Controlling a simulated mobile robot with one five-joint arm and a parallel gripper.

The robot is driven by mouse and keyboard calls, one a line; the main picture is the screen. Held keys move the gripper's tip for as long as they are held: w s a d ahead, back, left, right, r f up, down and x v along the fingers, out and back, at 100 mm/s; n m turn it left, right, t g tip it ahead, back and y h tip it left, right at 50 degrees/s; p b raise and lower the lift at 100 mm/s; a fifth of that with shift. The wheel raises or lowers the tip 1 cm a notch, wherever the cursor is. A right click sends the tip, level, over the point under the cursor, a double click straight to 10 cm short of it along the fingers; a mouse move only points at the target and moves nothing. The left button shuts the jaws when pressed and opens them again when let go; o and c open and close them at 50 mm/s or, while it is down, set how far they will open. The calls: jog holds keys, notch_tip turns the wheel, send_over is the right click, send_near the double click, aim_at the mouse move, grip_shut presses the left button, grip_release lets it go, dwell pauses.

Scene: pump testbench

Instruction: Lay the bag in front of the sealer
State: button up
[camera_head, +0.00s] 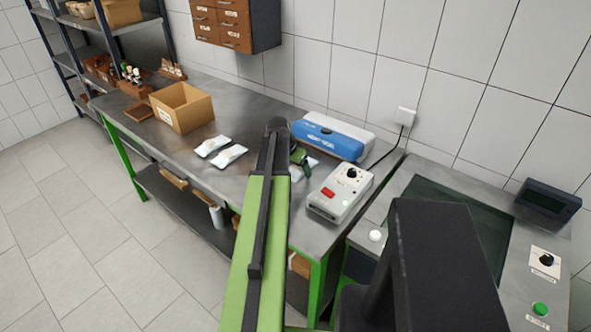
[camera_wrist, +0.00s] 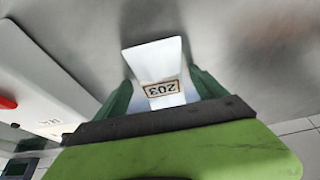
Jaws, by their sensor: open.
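The sealer (camera_head: 333,137) is a blue and white unit at the back of the bench, near the wall, in the head view. A white bag (camera_head: 311,162) lies on the bench in front of it, partly hidden by my gripper (camera_head: 304,164). In the wrist view the bag (camera_wrist: 158,57) bears a label reading 203, seen upside down. My gripper (camera_wrist: 160,79) is open, with one green finger on each side of the bag's near end. The bag's far end flares out over the grey bench top.
Two more white bags (camera_head: 230,156) lie left of my arm. An open cardboard box (camera_head: 181,107) stands farther left. A grey-white device with a red switch (camera_head: 340,191) stands close right of my gripper.

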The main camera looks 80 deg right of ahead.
jog(key=shift+r, duration=0.25)
jog(key=p+v, duration=1.1)
jog(key=v, duration=0.1)
jog(key=shift+d+f, duration=0.1)
